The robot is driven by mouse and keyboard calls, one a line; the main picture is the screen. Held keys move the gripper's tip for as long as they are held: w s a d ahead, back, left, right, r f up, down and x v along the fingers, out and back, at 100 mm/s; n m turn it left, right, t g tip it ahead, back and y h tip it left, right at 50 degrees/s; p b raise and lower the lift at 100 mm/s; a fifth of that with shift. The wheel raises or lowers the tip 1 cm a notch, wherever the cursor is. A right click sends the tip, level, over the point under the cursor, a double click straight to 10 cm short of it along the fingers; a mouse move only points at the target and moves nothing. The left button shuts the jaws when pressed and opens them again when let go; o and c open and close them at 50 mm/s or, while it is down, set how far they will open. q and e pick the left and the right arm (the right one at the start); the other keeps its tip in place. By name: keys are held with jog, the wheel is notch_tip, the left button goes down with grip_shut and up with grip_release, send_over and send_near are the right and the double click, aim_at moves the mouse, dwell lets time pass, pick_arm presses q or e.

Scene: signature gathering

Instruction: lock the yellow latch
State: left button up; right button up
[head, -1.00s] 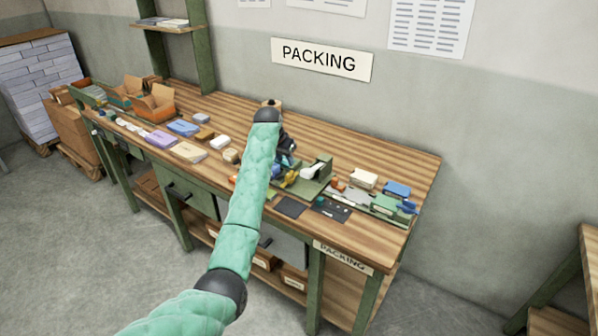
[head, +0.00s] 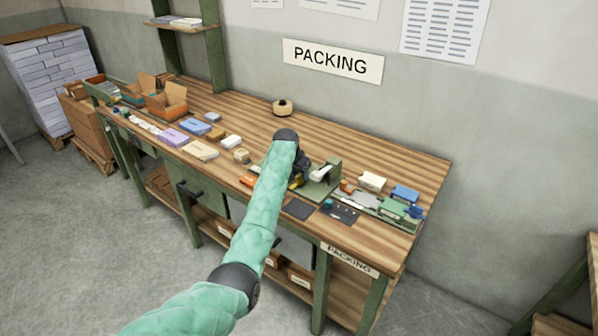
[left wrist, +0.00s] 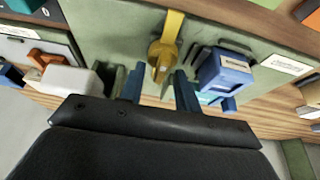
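The yellow latch (left wrist: 164,52) shows at the top middle of the left wrist view, a rounded knob with a flat yellow strip above it, on a green panel (left wrist: 110,20). My left gripper (left wrist: 158,80) has its two blue fingers apart, with the latch's lower end lined up between the fingertips. I cannot tell whether either finger touches it. In the head view my left gripper (head: 300,168) is low over the bench beside the green fixture (head: 320,184), largely hidden by my arm; a bit of yellow shows there. My right gripper is not in view.
In the left wrist view a blue labelled block (left wrist: 222,72) is close right of the fingers, and a whitish block (left wrist: 72,80) is at the left. Boxes and cards line the bench (head: 370,160). A round beige item (head: 283,107) stands behind my wrist.

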pick_arm(q)
grip_shut()
